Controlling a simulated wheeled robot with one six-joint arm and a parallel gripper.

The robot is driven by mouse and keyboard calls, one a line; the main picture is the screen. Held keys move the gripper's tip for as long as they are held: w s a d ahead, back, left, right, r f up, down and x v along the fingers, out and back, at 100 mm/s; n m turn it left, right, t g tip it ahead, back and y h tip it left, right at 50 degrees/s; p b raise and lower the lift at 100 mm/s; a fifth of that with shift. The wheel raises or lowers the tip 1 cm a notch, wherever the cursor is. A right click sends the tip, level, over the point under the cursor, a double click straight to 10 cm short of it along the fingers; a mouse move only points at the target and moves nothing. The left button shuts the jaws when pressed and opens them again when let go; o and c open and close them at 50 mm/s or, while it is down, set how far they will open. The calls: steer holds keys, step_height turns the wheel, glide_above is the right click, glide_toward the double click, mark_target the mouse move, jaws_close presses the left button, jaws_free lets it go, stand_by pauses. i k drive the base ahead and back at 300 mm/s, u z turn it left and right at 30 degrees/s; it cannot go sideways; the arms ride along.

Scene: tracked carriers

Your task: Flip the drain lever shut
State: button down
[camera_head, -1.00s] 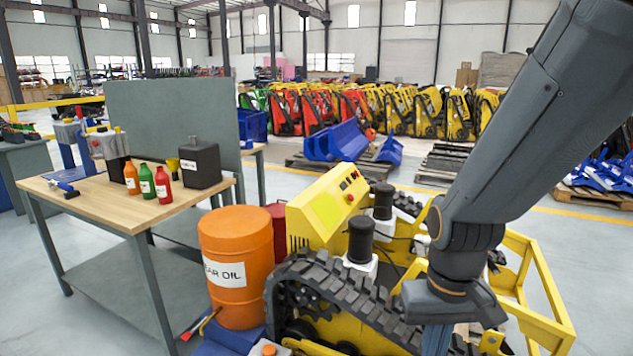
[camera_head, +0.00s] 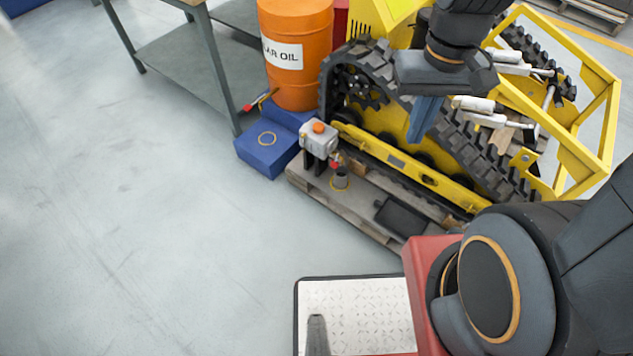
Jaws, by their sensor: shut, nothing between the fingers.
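My gripper (camera_head: 420,134) points down in front of the yellow tracked carrier (camera_head: 440,186), its bluish fingers together and empty. A grey tank (camera_head: 319,138) with an orange cap sits at the carrier's near left corner, left of my gripper and apart from it. A small red part (camera_head: 336,160) shows low on its side, above a dark cup (camera_head: 341,178) with a yellow ring. Another red-handled tap (camera_head: 262,101) juts from the orange oil drum (camera_head: 297,85). I cannot tell for certain which red part is the drain lever, or its exact position.
A wooden pallet (camera_head: 372,222) with a dark tray (camera_head: 402,217) lies before the carrier. The grey workbench (camera_head: 200,50) stands at upper left. The floor at left is clear.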

mark_target(334, 164)
steer(key=u, duration=0.15)
steer(key=k, duration=0.9)
steer(key=z, duration=0.65)
